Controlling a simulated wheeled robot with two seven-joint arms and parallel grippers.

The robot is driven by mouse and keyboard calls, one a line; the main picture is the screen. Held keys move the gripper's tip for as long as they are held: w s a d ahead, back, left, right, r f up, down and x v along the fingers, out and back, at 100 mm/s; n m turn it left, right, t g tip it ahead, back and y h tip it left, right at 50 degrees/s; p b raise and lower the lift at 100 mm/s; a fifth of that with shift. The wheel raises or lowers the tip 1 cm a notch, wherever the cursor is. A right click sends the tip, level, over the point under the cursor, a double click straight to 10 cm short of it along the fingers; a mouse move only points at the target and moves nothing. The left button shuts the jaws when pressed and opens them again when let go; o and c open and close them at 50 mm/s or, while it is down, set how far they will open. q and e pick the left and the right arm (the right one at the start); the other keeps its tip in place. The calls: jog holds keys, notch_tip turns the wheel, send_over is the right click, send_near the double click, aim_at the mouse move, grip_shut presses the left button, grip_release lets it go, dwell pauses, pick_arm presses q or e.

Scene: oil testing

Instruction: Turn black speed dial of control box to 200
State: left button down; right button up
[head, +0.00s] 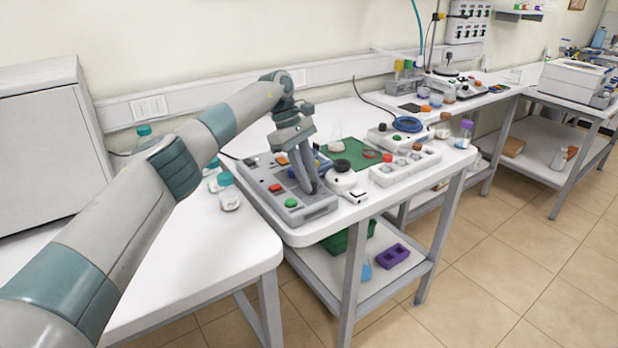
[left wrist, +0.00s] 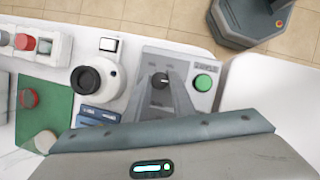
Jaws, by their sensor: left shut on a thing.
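The grey control box (head: 256,187) lies on the white table in the head view, with a green button (head: 291,202) and a red button (head: 275,188) on its top. It also shows in the left wrist view, with the green button (left wrist: 203,82). The black speed dial (left wrist: 161,80) is on the box beside the green button. My left gripper (head: 309,188) points down over the box, and in the left wrist view its fingers (left wrist: 168,82) are closed around the dial. The fingers hide part of the dial, and its setting cannot be read. My right gripper is in neither view.
A white round device with a black top (head: 342,167) stands close beside the box. A white bottle with a teal cap (head: 228,193) stands to the left. The table's front edge is near the box.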

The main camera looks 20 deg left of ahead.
pick_arm(q)
jog(key=c, duration=1.5)
grip_release()
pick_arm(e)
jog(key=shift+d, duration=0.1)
pick_arm(q)
jog(key=shift+v, duration=0.95)
jog(key=p+v, duration=0.8)
jog(key=v, duration=0.7)
jog(key=shift+w+a+r+p, duration=0.1)
jog(key=shift+a+r+p, duration=0.1)
jog(key=shift+p, duration=0.15)
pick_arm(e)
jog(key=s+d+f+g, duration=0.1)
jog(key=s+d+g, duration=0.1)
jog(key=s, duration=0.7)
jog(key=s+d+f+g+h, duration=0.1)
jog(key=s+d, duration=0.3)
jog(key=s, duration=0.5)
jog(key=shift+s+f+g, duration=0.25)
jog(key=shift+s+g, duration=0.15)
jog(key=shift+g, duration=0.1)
pick_arm(q)
jog(key=shift+d, duration=0.1)
